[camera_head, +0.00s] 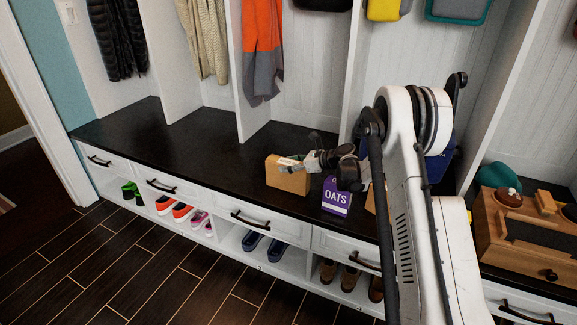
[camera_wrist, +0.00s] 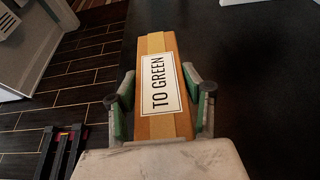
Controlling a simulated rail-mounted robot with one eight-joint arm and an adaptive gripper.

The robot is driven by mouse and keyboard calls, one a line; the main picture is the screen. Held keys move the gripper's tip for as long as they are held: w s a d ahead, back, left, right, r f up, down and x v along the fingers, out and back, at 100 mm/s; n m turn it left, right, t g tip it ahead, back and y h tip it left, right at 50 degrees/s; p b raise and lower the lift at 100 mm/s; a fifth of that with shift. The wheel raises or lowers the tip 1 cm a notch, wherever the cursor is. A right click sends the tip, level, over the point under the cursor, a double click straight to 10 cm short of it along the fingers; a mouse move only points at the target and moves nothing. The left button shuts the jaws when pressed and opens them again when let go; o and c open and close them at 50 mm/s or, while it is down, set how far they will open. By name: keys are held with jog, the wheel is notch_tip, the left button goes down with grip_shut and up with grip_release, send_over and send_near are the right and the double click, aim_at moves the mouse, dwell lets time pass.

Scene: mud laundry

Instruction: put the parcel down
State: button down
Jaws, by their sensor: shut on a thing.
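The parcel (camera_head: 287,179) is a brown cardboard box near the front edge of the dark bench top (camera_head: 190,137). My gripper (camera_head: 303,162) reaches it from the right and is shut on it. In the wrist view the parcel (camera_wrist: 155,45) has a tan tape strip and a white label reading "TO GREEN". The gripper fingers (camera_wrist: 160,98) press on its two long sides. There the parcel lies along the bench edge, with floor to the left and bench to the right. I cannot tell whether its underside touches the bench.
A purple OATS box (camera_head: 336,197) stands just right of the parcel, under my arm. A wooden case (camera_head: 520,240) and a teal item (camera_head: 498,177) are at the far right. Shoes sit in cubbies below. The bench left of the parcel is clear.

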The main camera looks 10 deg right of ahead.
jog(key=shift+f, duration=0.1)
jog(key=c, duration=1)
grip_release()
jog(key=shift+o, duration=0.2)
jog(key=shift+s+d+r, duration=0.1)
jog(key=shift+r, duration=0.15)
jog(key=p+v, duration=0.3)
jog(key=v, duration=0.8)
jog(key=s+a+r+n+g+h, duration=0.1)
jog(key=s+a+r+n+h, duration=0.25)
jog(key=s+r+n, duration=0.45)
jog(key=s+a+r+n+g+h, duration=0.15)
jog(key=s+a+r+n, duration=0.3)
jog(key=s+r, duration=0.65)
jog(key=s+n+t+h, duration=0.1)
jog(key=s+n+h, duration=0.4)
jog(key=s+n, duration=0.8)
jog(key=s, duration=1.4)
jog(key=shift+r+t+h, duration=0.25)
jog(key=shift+t+h, duration=0.1)
jog(key=shift+h, duration=0.05)
